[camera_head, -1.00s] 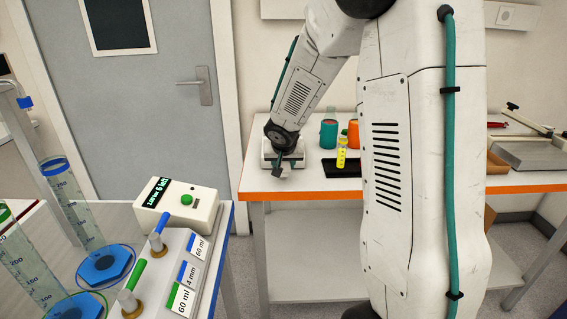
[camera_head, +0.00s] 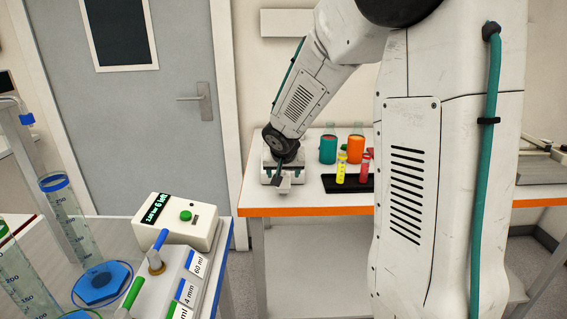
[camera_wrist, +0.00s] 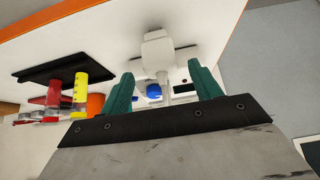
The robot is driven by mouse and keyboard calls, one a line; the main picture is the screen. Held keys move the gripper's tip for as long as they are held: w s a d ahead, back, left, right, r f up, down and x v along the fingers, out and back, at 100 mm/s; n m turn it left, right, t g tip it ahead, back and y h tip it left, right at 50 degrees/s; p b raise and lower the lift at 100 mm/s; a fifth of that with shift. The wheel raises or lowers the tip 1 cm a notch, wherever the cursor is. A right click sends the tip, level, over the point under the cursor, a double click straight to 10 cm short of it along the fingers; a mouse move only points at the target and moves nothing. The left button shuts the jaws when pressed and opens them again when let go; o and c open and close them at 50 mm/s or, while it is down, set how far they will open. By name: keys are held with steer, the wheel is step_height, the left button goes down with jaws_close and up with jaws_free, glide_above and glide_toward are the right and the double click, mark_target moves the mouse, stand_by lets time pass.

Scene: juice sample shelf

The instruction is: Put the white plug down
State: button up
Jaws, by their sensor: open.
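A white plug-like piece (camera_wrist: 158,50) shows in the wrist view, just past the tips of my gripper (camera_wrist: 161,72), with a narrow stem running back between the fingers. The two green fingers stand apart, with a gap visible on each side of the stem. In the head view my gripper (camera_head: 280,174) is low over the left front of the far table, and a small white piece (camera_head: 285,183) shows at its tips. Whether the plug rests fully on the table is hard to tell.
The far table (camera_head: 310,200) has an orange front edge. A black tray (camera_head: 348,184) with yellow (camera_head: 341,168) and red (camera_head: 365,167) vials stands right of my gripper, teal (camera_head: 328,150) and orange (camera_head: 355,149) containers behind. A display box (camera_head: 176,221) is on the near bench.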

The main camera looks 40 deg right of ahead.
steer(key=v, duration=0.7)
steer(key=s+a+r+n+g+y, duration=0.1)
steer(key=s+a, duration=0.4)
steer(key=s, duration=0.5)
steer(key=s+a+r+n+g+y, duration=0.1)
steer(key=s+a, duration=0.4)
steer(key=s, duration=0.5)
steer(key=s+a+r+n+g+y, duration=0.1)
steer(key=s+a+n, duration=0.3)
steer(key=s, duration=0.6)
steer(key=shift+a+r+n+g+y, duration=0.25)
steer(key=shift+a+n+g+y, duration=0.15)
steer(key=shift+a+g, duration=0.3)
steer(key=shift+w, duration=0.1)
